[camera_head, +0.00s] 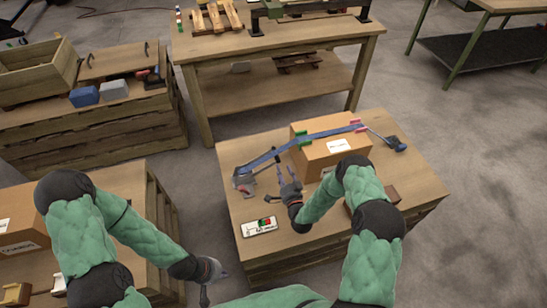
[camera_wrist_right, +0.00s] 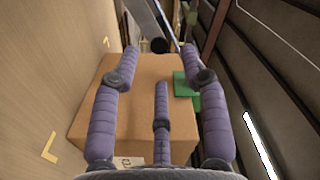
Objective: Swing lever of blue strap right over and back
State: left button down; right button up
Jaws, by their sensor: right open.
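The blue strap (camera_head: 325,132) runs over a cardboard box (camera_head: 326,152) on the middle table. Its left end goes down to a grey metal buckle with a lever (camera_head: 243,181) at the table's left edge. The lever's exact angle is too small to tell. My right gripper (camera_head: 275,179) is open and empty, between the buckle and the box. In the right wrist view, the spread fingers of this gripper (camera_wrist_right: 161,105) have the box (camera_wrist_right: 140,75) beyond them, with the strap (camera_wrist_right: 167,25) at the top. My left gripper (camera_head: 216,284) is open and empty at the lower left, away from the strap.
A green corner guard (camera_head: 303,138) and a red one (camera_head: 357,124) sit under the strap. A second buckle (camera_head: 395,143) is at the strap's right end. A white card with red and green marks (camera_head: 260,227) lies at the front left. Brown blocks stand near my right forearm.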

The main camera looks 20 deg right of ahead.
aim_at(277, 158)
jog(key=w+b, duration=0.1)
jog(key=w, duration=0.3)
jog(key=w+b, duration=0.1)
jog(key=w, duration=0.3)
jog(key=shift+w+a+f, duration=0.1)
jog(key=shift+w+a, duration=0.05)
jog(key=shift+a, duration=0.05)
jog(key=shift+w, duration=0.85)
grip_shut()
